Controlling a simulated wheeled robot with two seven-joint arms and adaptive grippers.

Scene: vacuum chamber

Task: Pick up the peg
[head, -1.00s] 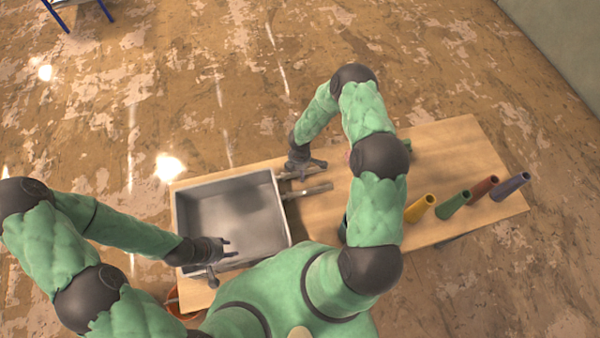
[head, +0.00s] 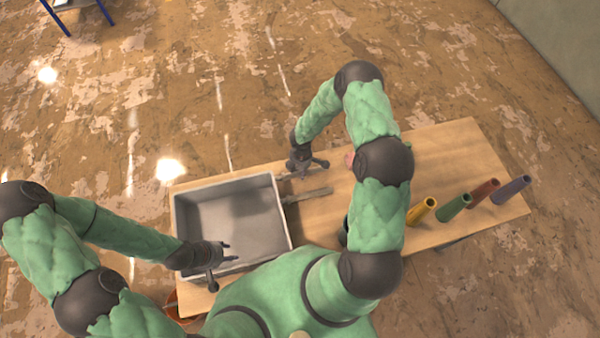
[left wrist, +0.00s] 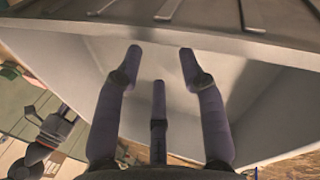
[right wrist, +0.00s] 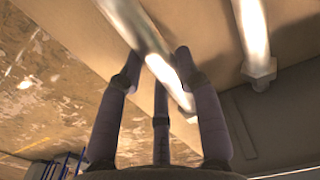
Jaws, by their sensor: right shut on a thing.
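A silvery peg (right wrist: 150,48) lies between the fingers of my right gripper (right wrist: 162,68) in the right wrist view. That gripper (head: 313,166) is shut on the peg above the tabletop, just right of the grey bin. The peg is only partly visible in the head view, beneath the fingers. A second metal peg with a hexagonal end (right wrist: 259,72) lies apart from the fingers, and also shows beside the bin in the head view (head: 310,194). My left gripper (left wrist: 162,62) is open and empty over the bin; it also shows in the head view (head: 226,257).
The grey bin (head: 179,214) stands on the left of the wooden table (head: 455,150). Yellow (head: 421,211), green (head: 453,207), red (head: 483,192) and purple (head: 512,190) tubes stand at the right. A reddish thing (head: 349,159) is partly hidden behind my right arm. An orange container (head: 172,308) is below the table's left edge.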

